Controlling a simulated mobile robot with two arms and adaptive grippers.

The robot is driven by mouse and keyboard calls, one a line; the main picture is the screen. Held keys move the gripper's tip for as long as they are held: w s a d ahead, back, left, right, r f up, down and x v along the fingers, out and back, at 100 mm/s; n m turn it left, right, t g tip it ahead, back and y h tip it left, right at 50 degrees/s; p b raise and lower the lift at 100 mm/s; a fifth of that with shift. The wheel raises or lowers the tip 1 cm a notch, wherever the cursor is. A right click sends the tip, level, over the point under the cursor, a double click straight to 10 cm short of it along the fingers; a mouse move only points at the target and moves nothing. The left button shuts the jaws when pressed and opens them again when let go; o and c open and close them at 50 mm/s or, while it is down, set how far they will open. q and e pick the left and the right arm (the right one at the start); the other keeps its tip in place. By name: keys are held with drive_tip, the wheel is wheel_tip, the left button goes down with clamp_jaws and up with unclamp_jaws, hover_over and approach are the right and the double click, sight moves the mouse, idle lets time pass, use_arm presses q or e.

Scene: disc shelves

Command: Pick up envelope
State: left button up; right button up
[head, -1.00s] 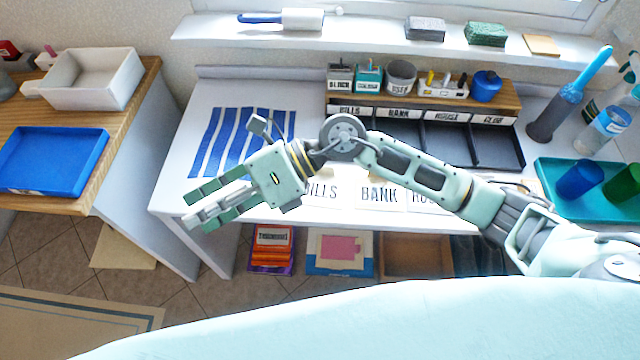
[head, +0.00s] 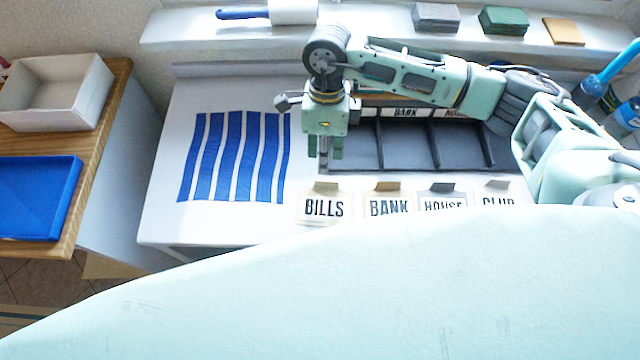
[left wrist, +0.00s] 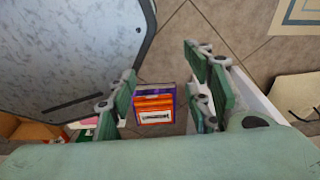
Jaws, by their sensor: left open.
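Pale cards that look like envelopes with raised flaps, lettered BILLS (head: 323,208), BANK (head: 389,208), HOUSE (head: 443,205) and CLUB (head: 497,202), lie in a row along the desk's front edge. My body partly covers their lower edges. My right gripper (head: 325,152) points down over the desk, behind the BILLS card and by the left end of the dark tray. Its finger opening is unclear. My left gripper (left wrist: 160,85) is open and empty in the left wrist view, above an orange and purple box (left wrist: 153,103).
A dark sectioned tray (head: 405,145) stands at the back of the white desk. A blue-striped mat (head: 235,155) lies at left. A blue tray (head: 35,200) and white bin (head: 55,90) sit on the wooden counter. The sill (head: 370,28) holds small blocks.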

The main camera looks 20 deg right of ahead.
sight(323, 181)
drive_tip(key=f, duration=0.1)
drive_tip(key=s+f+p, duration=0.1)
drive_tip(key=s+f, duration=0.1)
drive_tip(key=shift+a+f, duration=0.3)
drive_tip(key=shift+w+p+x, duration=0.15)
drive_tip(key=shift+p+x, duration=0.15)
drive_tip(key=shift+x, duration=0.3)
drive_tip(key=shift+w+p+x, duration=0.15)
drive_tip(key=shift+p+x, duration=0.1)
drive_tip(key=shift+x, duration=0.4)
drive_tip(key=shift+f, duration=0.45)
drive_tip(key=shift+c, duration=0.2)
drive_tip(key=c, duration=0.4)
use_arm(q)
drive_tip(key=shift+g, duration=0.3)
drive_tip(key=shift+s+r, duration=0.3)
drive_tip(key=shift+s, duration=0.5)
drive_tip(key=shift+s+r, duration=0.35)
drive_tip(key=shift+s, duration=0.45)
drive_tip(key=shift+s+r, duration=0.3)
drive_tip(key=shift+s, duration=0.5)
use_arm(e)
clamp_jaws()
